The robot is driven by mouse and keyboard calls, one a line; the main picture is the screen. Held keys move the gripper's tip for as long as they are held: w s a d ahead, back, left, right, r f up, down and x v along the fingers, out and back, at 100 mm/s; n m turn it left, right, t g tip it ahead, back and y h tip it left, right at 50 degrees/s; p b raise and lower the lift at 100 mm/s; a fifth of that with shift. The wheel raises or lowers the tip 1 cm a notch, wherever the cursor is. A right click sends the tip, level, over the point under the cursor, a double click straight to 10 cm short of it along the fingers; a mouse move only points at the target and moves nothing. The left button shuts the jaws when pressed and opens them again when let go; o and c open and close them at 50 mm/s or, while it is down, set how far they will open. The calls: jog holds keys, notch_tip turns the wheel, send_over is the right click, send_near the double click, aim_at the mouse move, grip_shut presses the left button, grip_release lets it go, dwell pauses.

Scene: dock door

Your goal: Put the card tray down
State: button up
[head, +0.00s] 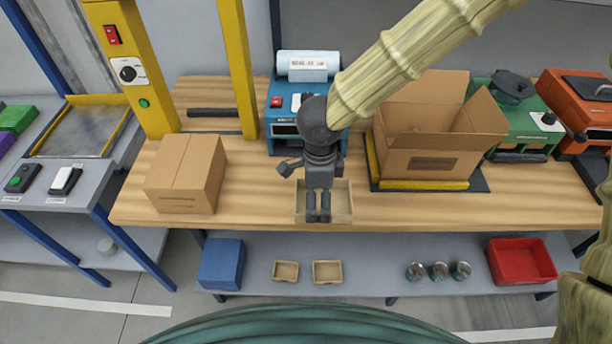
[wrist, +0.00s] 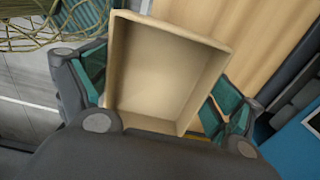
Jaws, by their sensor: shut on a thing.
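The card tray (head: 342,201) is a shallow tan tray at the front edge of the wooden bench in the head view, below and partly behind my gripper (head: 318,212). In the wrist view the tray (wrist: 170,70) sits tilted in the picture between the fingers of my gripper (wrist: 165,110), its open, empty inside towards the camera. My gripper is shut on the tray. Whether the tray's underside touches the bench cannot be told, as it is hidden.
On the wooden bench (head: 250,205) stand a closed carton (head: 186,175) at left, an open carton (head: 430,150) at right and a blue machine (head: 285,115) behind. Two similar trays (head: 286,271), metal cups (head: 438,271) and a red bin (head: 521,260) are on the lower shelf. Bench between closed carton and gripper is clear.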

jog(key=w+a, duration=0.1)
jog(key=w, duration=0.1)
jog(key=w+p, duration=0.1)
jog(key=w, duration=0.2)
jog(key=w+a+p, duration=0.1)
jog(key=w, duration=0.1)
jog(key=shift+w+a+f, duration=0.3)
jog(key=shift+f+p, duration=0.6)
jog(key=shift+f, duration=1.15)
jog(key=shift+f, duration=0.1)
jog(key=o, duration=0.7)
notch_tip(320, 180, up, 12)
jog(key=b, duration=0.1)
jog(key=shift+b, duration=0.35)
